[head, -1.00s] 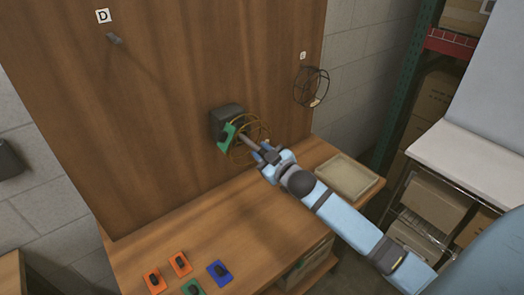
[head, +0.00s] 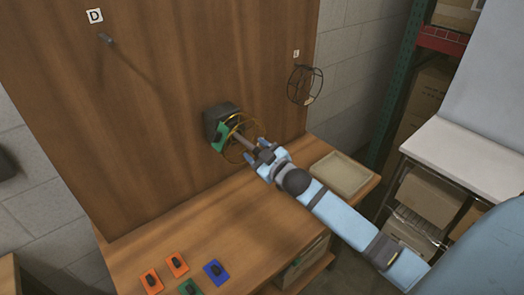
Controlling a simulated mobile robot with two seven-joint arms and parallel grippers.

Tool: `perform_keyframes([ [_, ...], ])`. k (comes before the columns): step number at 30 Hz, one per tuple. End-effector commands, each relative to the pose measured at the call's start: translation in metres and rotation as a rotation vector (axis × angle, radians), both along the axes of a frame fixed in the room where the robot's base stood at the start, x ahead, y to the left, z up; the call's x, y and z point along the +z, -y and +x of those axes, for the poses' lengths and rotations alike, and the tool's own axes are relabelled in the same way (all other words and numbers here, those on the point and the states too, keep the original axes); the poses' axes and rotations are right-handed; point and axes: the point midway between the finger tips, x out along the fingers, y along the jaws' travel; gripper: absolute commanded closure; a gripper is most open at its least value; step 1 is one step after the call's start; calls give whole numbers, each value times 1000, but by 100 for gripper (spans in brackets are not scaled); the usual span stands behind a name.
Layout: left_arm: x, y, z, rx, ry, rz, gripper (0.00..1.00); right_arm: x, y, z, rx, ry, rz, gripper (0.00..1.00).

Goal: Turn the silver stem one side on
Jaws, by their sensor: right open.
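The silver stem (head: 243,139) is a short grey rod sticking out from a dark box (head: 216,116) on the upright wooden panel. A brass-coloured wire cage (head: 256,127) surrounds it, and a green plate (head: 219,137) sits at the box's front. My right gripper (head: 257,152) is open at the outer end of the stem, by the cage's near edge. Its fingers partly hide that end, and I cannot tell whether they touch the stem. My left gripper is not in view.
A black wire cage (head: 304,85) hangs on the panel at right, and a grey peg (head: 106,39) sits under the D label. Orange, blue and green plates lie on the bench (head: 240,225). A beige tray (head: 343,174) stands at its right end.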

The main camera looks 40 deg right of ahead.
Motion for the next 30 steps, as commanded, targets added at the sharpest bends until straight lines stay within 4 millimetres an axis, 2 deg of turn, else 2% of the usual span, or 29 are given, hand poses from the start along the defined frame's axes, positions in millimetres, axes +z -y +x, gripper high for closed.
perform_keyframes([
  [5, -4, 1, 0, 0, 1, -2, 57, -3, 2, -19, 0, -1, 0, 47],
  [18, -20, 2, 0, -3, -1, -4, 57, -3, 8, -111, 1, -3, 0, 47],
  [24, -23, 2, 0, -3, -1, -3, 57, -2, 10, -132, 0, -2, 0, 47],
  [30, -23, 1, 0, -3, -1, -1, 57, 0, 11, -137, 0, 0, 0, 47],
])
